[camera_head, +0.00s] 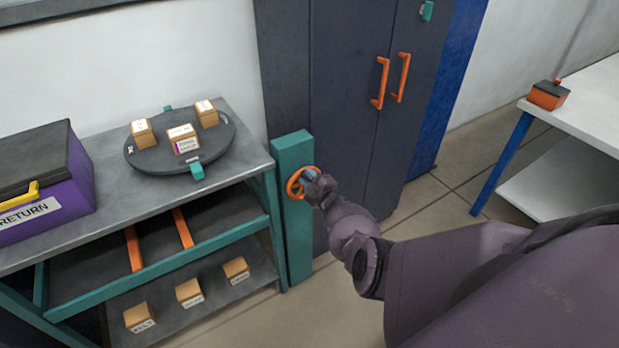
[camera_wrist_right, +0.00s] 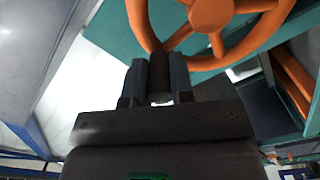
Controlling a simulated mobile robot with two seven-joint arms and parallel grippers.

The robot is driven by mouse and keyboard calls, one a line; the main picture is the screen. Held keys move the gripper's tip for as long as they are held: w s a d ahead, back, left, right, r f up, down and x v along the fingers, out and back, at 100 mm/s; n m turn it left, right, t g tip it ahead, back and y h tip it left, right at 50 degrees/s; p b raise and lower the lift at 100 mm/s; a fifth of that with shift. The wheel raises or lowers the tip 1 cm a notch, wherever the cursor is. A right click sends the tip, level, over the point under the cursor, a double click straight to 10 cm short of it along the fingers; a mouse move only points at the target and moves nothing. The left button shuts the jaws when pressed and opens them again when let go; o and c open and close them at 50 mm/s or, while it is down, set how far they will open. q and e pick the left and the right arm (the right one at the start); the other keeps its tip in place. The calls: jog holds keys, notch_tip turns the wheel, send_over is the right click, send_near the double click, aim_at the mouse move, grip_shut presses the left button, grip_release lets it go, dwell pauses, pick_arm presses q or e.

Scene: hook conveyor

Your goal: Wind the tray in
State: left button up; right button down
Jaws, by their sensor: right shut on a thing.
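The orange handwheel (camera_head: 297,184) is mounted on the teal post (camera_head: 292,235) at the right end of the bench. It fills the top of the right wrist view (camera_wrist_right: 208,18). My right gripper (camera_head: 313,176) is at the wheel's right side. In the right wrist view its two fingers (camera_wrist_right: 159,78) are shut on the wheel's dark handle (camera_wrist_right: 159,88) near the rim. A dark tray (camera_head: 212,304) sits low under the bench with three small labelled boxes (camera_head: 189,292) on it. My left gripper is not in view.
The grey bench top (camera_head: 115,205) holds a round dark turntable (camera_head: 219,150) with small boxes and a purple RETURN bin (camera_head: 45,195). A dark cabinet (camera_head: 345,95) with orange handles stands behind my right arm. A white table (camera_head: 590,105) stands at the right.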

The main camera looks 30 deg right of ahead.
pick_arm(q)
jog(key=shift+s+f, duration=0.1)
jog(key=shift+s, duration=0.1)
pick_arm(e)
jog(key=c, duration=1)
grip_release()
jog(key=shift+s+r+p, duration=0.1)
jog(key=shift+s+p, duration=0.3)
pick_arm(q)
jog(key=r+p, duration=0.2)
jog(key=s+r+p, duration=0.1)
jog(key=p, duration=0.1)
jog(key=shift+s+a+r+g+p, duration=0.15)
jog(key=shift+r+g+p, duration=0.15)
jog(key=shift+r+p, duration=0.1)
pick_arm(e)
jog(key=s, duration=0.6)
jog(key=shift+s+d, duration=0.15)
jog(key=shift+s, duration=0.25)
